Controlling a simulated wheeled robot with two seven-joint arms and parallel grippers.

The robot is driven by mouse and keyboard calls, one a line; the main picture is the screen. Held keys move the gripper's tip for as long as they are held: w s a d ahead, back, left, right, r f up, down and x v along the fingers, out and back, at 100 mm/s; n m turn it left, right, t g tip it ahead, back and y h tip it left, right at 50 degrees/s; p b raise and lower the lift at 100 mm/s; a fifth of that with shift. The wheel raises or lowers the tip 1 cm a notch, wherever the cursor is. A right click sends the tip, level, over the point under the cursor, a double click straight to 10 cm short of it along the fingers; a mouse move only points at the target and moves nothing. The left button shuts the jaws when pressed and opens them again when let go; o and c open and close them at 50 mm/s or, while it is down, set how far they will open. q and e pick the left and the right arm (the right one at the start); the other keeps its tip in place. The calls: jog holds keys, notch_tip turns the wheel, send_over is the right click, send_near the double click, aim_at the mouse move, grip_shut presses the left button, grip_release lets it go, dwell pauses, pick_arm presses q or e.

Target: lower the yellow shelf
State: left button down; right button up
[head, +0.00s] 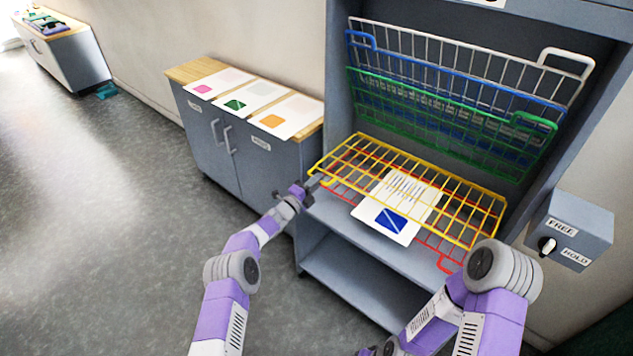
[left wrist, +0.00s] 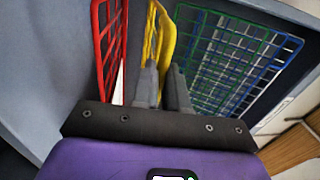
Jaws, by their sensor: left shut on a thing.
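The yellow shelf (head: 432,167) is a wire rack lying roughly level in the grey cabinet, just above the red shelf (head: 447,266). It also shows in the left wrist view (left wrist: 167,35), beside the red shelf (left wrist: 108,50). My left gripper (head: 311,187) is at the yellow shelf's front left corner, shut on its wire handle. In the left wrist view the fingers (left wrist: 163,82) reach to the yellow wire. My right arm shows at the bottom right, but its gripper is out of the picture.
White, blue and green racks (head: 455,120) stand tilted up at the cabinet's back. A card with a blue square (head: 395,222) shows below the yellow wires. A FREE/HOLD knob box (head: 568,230) is at right. A low cabinet with cards (head: 250,150) stands left. The floor at left is clear.

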pick_arm(q)
jog(key=shift+s+d+f, duration=0.1)
jog(key=shift+d+f, duration=0.05)
jog(key=shift+f, duration=0.35)
jog(key=shift+s+d+f, duration=0.1)
jog(key=shift+f, duration=0.35)
jog(key=c, duration=1.6)
grip_release()
jog(key=shift+o, duration=0.7)
jog(key=shift+w+f, duration=0.15)
jog(key=shift+f, duration=0.05)
jog(key=shift+a, duration=0.1)
jog(key=p+v, duration=0.3)
jog(key=v, duration=0.4)
jog(key=shift+a+r+p, duration=0.2)
jog(key=shift+r+p, duration=0.2)
jog(key=shift+r, duration=0.25)
jog(key=shift+y, duration=0.3)
